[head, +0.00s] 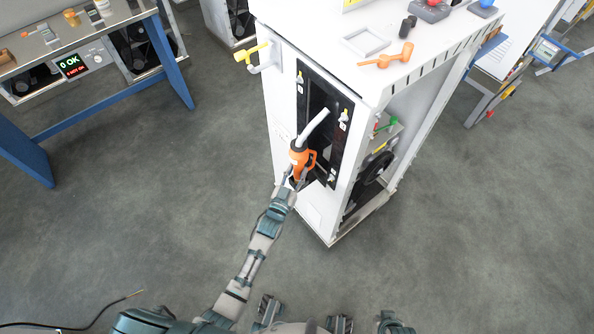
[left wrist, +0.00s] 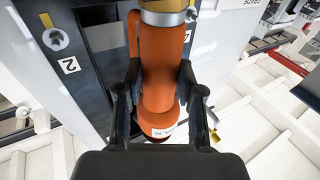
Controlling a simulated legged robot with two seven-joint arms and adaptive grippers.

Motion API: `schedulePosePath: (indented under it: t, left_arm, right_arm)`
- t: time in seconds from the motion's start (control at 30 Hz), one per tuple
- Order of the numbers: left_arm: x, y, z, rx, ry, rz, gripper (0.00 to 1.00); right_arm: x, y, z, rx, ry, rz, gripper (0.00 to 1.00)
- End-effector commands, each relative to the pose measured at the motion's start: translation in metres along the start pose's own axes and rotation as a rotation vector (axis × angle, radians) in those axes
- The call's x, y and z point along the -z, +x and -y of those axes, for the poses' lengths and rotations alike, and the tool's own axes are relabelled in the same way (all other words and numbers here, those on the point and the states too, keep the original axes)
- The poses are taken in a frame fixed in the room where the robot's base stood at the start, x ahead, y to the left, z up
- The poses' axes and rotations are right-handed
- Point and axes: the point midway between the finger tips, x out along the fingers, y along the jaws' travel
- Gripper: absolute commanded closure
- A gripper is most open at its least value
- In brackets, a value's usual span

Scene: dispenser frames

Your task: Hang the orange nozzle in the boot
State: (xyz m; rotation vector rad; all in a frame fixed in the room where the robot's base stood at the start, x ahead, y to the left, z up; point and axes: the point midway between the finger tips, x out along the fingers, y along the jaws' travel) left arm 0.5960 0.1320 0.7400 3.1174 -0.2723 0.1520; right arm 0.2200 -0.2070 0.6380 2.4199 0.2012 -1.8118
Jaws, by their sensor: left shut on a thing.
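The orange nozzle (head: 299,157) with a pale metal spout (head: 314,124) is in front of the white dispenser cabinet's black panel (head: 333,163). My left gripper (head: 293,181) is shut on its orange body, which also shows between the fingers in the left wrist view (left wrist: 163,75). The spout points up and to the right, across the dark recess of the boot (head: 317,98). I cannot tell whether the spout tip is inside it. A label reading 2 (left wrist: 68,65) is left of the nozzle in the left wrist view.
The white cabinet (head: 283,110) stands on open grey floor. An orange tool (head: 387,57) and a grey tray (head: 366,41) lie on its top. A yellow-handled valve (head: 251,52) sticks out at its left. A blue-legged bench (head: 172,60) stands at upper left.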

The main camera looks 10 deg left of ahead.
Motion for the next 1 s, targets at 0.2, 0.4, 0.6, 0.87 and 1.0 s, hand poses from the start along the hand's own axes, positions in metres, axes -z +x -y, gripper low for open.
schedulePosePath:
  t: [0.2, 0.4, 0.6, 0.87, 1.0]
  left_arm:
    - [-0.004, 0.0, 0.0, 0.0, -0.001, -0.005, 1.0]
    - [-0.007, 0.0, 0.0, 0.0, -0.001, -0.004, 0.53]
    - [-0.007, 0.0, 0.0, 0.0, 0.0, -0.001, 0.34]
    - [-0.011, -0.006, 0.0, 0.0, 0.0, 0.008, 0.34]
    - [-0.011, -0.028, 0.0, 0.0, 0.0, 0.007, 0.34]
  right_arm:
    - [-0.002, 0.004, 0.0, 0.001, 0.0, 0.004, 1.0]
    - [-0.003, 0.005, 0.0, 0.001, 0.0, 0.006, 1.0]
    - [-0.003, 0.005, 0.0, 0.001, 0.0, 0.006, 1.0]
    - [-0.003, 0.005, 0.0, 0.001, 0.0, 0.006, 1.0]
    - [-0.003, 0.005, 0.0, 0.001, 0.0, 0.006, 1.0]
